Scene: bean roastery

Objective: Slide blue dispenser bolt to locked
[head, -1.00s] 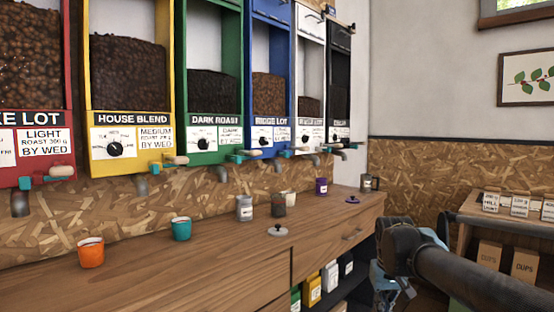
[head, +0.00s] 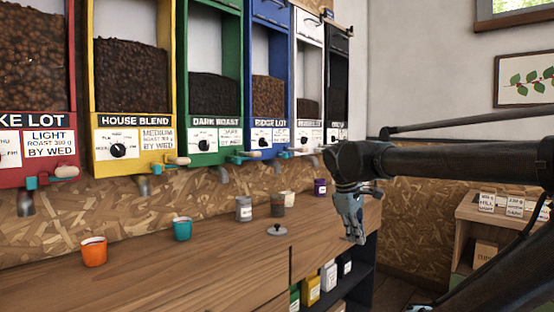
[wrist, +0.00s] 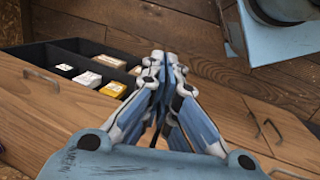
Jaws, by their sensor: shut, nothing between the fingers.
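The blue dispenser (head: 272,55), labelled RIDGE LOT, hangs on the wall in the middle of the head view, between the green and white ones. Its bolt (head: 287,154) is a small piece with a pale knob under the front panel; its exact position is too small to tell. My gripper (head: 354,240) is shut and empty, pointing down near the right end of the counter, right of and below the bolt, well apart from it. In the wrist view my closed fingers (wrist: 163,62) point toward the counter and shelf. The bolt does not show there.
Other dispensers with similar bolts flank the blue one. A side table (head: 467,215) stands at right.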

